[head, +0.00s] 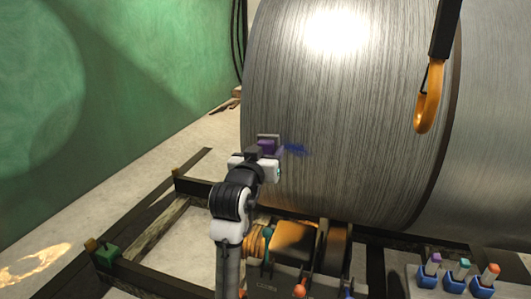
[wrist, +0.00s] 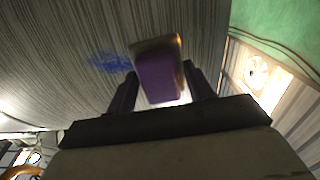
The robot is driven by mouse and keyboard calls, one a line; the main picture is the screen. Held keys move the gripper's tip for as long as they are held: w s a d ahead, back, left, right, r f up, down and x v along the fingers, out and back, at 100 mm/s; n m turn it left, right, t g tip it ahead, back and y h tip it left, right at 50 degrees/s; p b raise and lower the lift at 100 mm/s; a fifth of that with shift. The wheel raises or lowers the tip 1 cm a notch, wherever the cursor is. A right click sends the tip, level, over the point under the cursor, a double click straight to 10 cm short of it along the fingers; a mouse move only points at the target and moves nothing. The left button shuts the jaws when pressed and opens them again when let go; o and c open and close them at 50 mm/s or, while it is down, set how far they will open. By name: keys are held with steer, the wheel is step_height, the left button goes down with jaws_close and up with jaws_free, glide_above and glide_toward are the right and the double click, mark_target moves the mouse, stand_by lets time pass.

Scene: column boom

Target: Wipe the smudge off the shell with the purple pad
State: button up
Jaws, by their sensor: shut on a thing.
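The shell (head: 345,110) is a large grey brushed-metal cylinder; it fills the upper left of the wrist view (wrist: 50,40). A blue smudge (head: 295,149) marks its lower left side, and it also shows in the wrist view (wrist: 108,62). My gripper (head: 262,153) is shut on the purple pad (head: 267,146). The pad (wrist: 157,78) sits between both fingers in the wrist view, with a pale edge at its far end. In the head view the pad is just left of the smudge. I cannot tell whether the pad touches the shell.
An orange hook (head: 429,98) hangs at the upper right. Several blue holders with coloured-top items (head: 458,277) stand at the lower right. A dark frame (head: 190,186) and orange roller (head: 295,240) lie below the shell. A green wall (head: 120,70) is at left.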

mark_target(315, 149)
steer(key=shift+x, duration=1)
steer(key=shift+d, duration=0.1)
steer(key=shift+s+d+p, duration=0.5)
steer(key=shift+s+d, duration=0.1)
steer(key=shift+d, duration=1.2)
steer(key=shift+s+d+p, duration=0.45)
steer(key=shift+s+d, duration=0.15)
steer(key=shift+d, duration=1.15)
steer(key=shift+s+d+p, duration=0.5)
steer(key=shift+s+d, duration=0.1)
steer(key=shift+d, duration=1.2)
steer(key=shift+w+a, duration=0.65)
steer(key=shift+a, duration=1.15)
steer(key=shift+w+a, duration=0.6)
steer(key=shift+a, duration=1.25)
steer(key=shift+w+a, duration=0.65)
steer(key=shift+a, duration=1.15)
steer(key=shift+s, duration=0.1)
steer(key=shift+v, duration=2.9)
